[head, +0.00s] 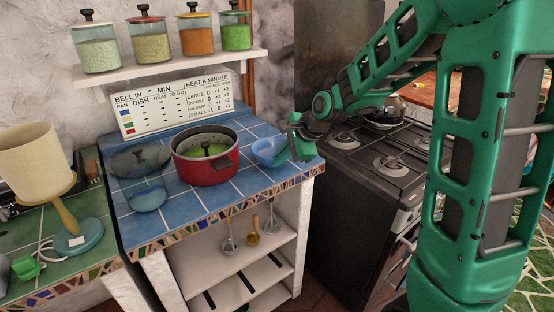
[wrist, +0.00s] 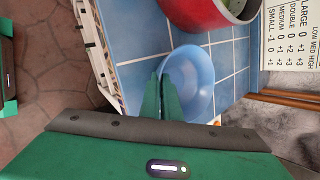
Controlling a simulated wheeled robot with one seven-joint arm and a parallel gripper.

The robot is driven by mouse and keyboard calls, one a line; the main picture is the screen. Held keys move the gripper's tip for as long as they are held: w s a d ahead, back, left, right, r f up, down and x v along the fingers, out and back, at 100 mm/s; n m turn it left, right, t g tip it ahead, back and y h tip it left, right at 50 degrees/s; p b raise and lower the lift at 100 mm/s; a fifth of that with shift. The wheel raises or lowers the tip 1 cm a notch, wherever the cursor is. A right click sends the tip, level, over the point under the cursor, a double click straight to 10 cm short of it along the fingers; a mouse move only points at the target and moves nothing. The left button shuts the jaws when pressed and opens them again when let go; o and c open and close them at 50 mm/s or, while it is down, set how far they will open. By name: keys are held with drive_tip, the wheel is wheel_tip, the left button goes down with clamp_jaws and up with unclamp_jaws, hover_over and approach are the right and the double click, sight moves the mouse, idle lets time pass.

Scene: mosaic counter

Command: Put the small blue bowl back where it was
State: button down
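The small blue bowl (head: 266,152) is at the right end of the blue-tiled counter (head: 238,190), to the right of the red pot. It also shows in the wrist view (wrist: 195,75), with its open side facing the camera. My gripper (head: 290,148) is at the bowl's right side in the head view. In the wrist view my gripper's fingers (wrist: 161,88) are close together at the bowl's rim, one over the inside and one outside, with the rim between them. The bowl looks low over or on the tiles; I cannot tell whether it touches them.
The red pot (head: 206,166) with green contents stands close left of the bowl. A clear-and-blue glass vessel (head: 148,196) stands at the counter's left. A sign (head: 172,103) leans at the back. A dark stove (head: 372,160) stands right, beyond a gap. Tiles in front of the pot are clear.

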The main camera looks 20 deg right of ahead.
drive_tip(key=c, duration=2)
unclamp_jaws()
drive_tip(key=v, duration=1.2)
drive_tip(key=s+d+f+n+g+h, duration=0.1)
drive_tip(key=s+d+f+n+g, duration=0.1)
drive_tip(key=s, duration=0.8)
drive_tip(key=s+d+f+n+g+h, duration=0.1)
drive_tip(key=s+d+n, duration=0.4)
drive_tip(key=s, duration=0.6)
drive_tip(key=s+d+f+n+g+h, duration=0.2)
drive_tip(key=s+d+f+n+g, duration=0.1)
drive_tip(key=s+d, duration=0.4)
drive_tip(key=shift+s+f+n, duration=0.25)
drive_tip(key=shift+s+n, duration=0.1)
drive_tip(key=shift+s, duration=0.5)
drive_tip(key=shift+s+f+n, duration=0.25)
drive_tip(key=shift+s+n, duration=0.1)
drive_tip(key=shift+s, duration=0.5)
